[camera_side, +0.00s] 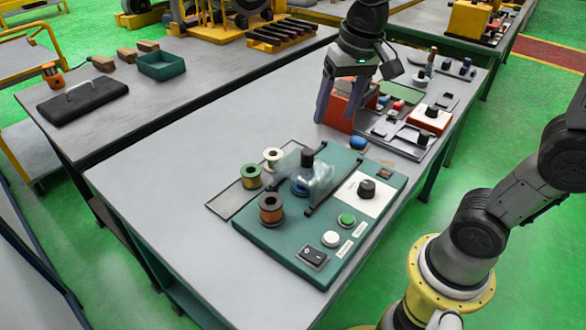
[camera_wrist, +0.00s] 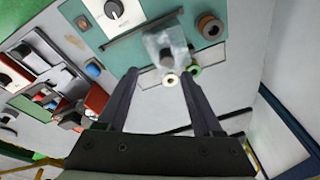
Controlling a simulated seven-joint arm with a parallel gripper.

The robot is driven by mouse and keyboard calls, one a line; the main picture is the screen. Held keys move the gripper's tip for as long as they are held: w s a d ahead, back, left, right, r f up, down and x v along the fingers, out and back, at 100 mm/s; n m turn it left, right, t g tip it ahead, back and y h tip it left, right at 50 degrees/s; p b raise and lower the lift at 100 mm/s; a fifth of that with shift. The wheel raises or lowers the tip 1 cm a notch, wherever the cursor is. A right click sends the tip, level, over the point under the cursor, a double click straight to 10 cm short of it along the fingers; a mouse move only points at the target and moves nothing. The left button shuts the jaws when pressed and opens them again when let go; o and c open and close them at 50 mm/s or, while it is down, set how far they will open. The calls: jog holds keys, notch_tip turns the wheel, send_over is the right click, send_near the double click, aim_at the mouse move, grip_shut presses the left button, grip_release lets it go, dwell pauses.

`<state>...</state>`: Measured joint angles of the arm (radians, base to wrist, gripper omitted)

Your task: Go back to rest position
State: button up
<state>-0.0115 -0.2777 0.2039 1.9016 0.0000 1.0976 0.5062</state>
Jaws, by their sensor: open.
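My gripper (camera_side: 343,105) hangs above the workbench, near its right part, in front of a red box in the side view. In the wrist view its two fingers (camera_wrist: 160,95) are spread apart with nothing between them.
A red control box (camera_side: 430,118) and small coloured parts stand on the bench's right part. A blue button (camera_side: 358,143) sits between them and the station. A second bench (camera_side: 190,90) at the left holds a black case (camera_side: 82,99) and a green tray (camera_side: 162,65). The near left bench is clear.

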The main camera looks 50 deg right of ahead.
jog(key=s+f+n+t, duration=0.3)
jog(key=s+n, duration=0.2)
jog(key=s, duration=0.8)
jog(key=shift+s+d+n, duration=0.15)
jog(key=shift+s+n, duration=0.15)
